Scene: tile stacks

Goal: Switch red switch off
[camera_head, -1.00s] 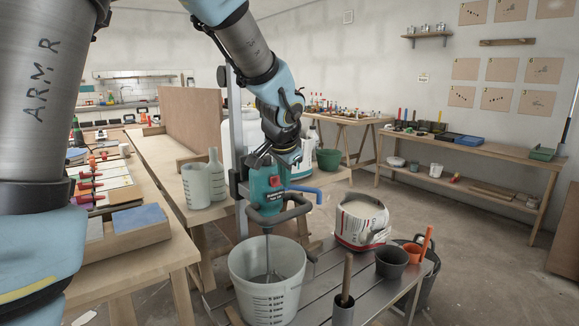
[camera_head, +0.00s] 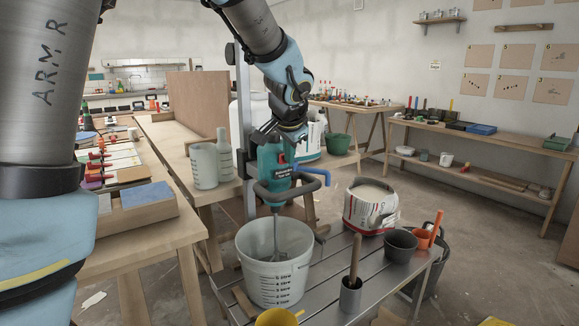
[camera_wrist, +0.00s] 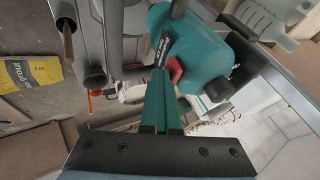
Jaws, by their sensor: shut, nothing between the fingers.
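A teal mixer (camera_head: 270,164) hangs on a stand, its whisk inside a white measuring bucket (camera_head: 272,262). The mixer fills the upper middle of the wrist view (camera_wrist: 190,52).
The bucket stands on a slatted metal table (camera_head: 325,278) with an open bag (camera_head: 368,208), a dark pot (camera_head: 400,245) and a metal cup (camera_head: 350,297). Wooden benches stand left and behind; floor at right is open.

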